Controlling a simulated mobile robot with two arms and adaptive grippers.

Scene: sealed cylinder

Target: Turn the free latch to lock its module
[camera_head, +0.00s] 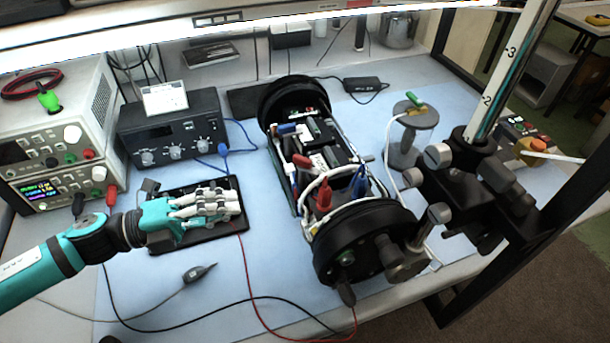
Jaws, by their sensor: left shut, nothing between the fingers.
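The opened cylinder has two round black end caps, the far one (292,97) and the near one (365,245). Between them is an open bay of modules (325,155) with boards, white cables and red and blue connectors. I cannot pick out the free latch for certain at this size. My left gripper (238,205) comes in from the left with a teal arm and pale grey fingers. It is shut and empty, left of the cylinder and apart from it, above a black tablet (205,240). My right gripper is not in view.
Stacked instruments (60,160) and a black knobbed box (172,135) stand at the left and back. A cable spool (408,145) and a dark clamp stand (480,185) are right of the cylinder. Red and black leads cross the front of the blue mat (170,295).

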